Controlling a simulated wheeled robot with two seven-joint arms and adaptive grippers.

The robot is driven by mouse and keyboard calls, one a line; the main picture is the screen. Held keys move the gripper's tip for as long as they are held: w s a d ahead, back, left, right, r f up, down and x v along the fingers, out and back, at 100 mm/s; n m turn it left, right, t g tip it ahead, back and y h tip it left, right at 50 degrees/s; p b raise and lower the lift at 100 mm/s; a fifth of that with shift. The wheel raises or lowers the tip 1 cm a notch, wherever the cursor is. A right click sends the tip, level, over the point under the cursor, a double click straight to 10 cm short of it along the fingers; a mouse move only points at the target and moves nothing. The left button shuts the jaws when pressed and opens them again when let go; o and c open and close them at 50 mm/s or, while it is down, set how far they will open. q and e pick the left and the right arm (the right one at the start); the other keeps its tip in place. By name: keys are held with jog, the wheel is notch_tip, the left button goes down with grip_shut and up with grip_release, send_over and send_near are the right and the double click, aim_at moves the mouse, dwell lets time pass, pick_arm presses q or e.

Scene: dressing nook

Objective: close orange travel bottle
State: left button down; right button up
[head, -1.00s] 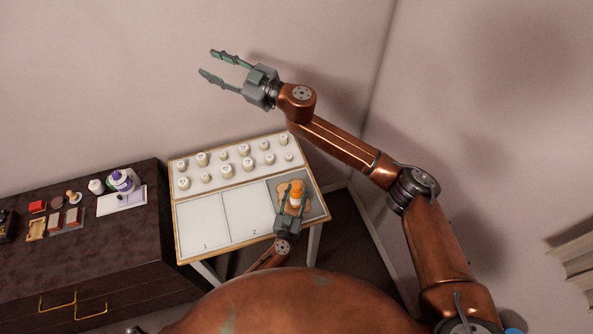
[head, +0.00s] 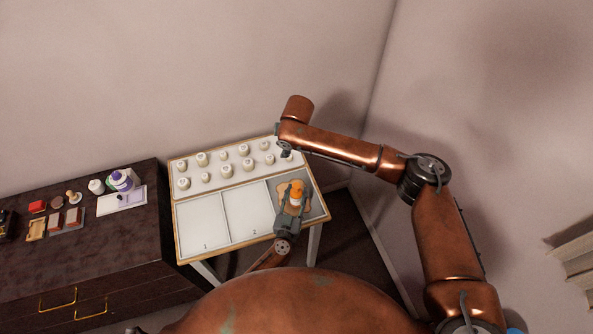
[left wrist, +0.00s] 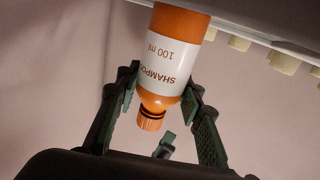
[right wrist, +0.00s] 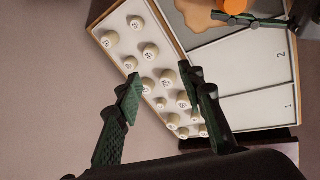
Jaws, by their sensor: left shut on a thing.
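The orange travel bottle (head: 295,199) with a white shampoo label stands over the right end of the low table. In the left wrist view the bottle (left wrist: 172,62) shows inverted, between the fingers of my left gripper (left wrist: 155,95), which is shut on its body. A ribbed orange cap (left wrist: 150,123) is at its neck, with a dark ring between cap and shoulder; I cannot tell how tight it sits. My right gripper (right wrist: 163,98) is open and empty above the rows of pale caps (right wrist: 165,80), apart from the bottle.
The low table (head: 208,253) has a raised back shelf of small numbered pale pieces and empty white fields marked 1 and 2 in front. A tan patch (right wrist: 203,14) lies under the bottle. A dark dresser (head: 90,262) with small items stands at left. Walls close in behind and right.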

aim_at(296, 186)
jog(key=s+d+f+n+g, duration=0.1)
jog(key=s, duration=0.2)
jog(key=s+d+f+n+g+h, duration=0.1)
jog(key=s, duration=0.2)
jog(key=s+d+f+n+g+h, duration=0.1)
jog(key=s+d, duration=0.1)
jog(key=s, duration=0.1)
jog(key=shift+f+g, duration=0.3)
jog(key=shift+g, duration=0.1)
jog(key=shift+w, duration=0.1)
jog(key=shift+f, duration=4)
jog(key=shift+c, duration=0.2)
grip_shut()
jog(key=shift+f+m, duration=0.1)
jog(key=shift+m, duration=0.6)
jog(key=m, duration=0.2)
jog(key=shift+m, duration=0.3)
jog(key=shift+o, duration=0.9)
grip_release()
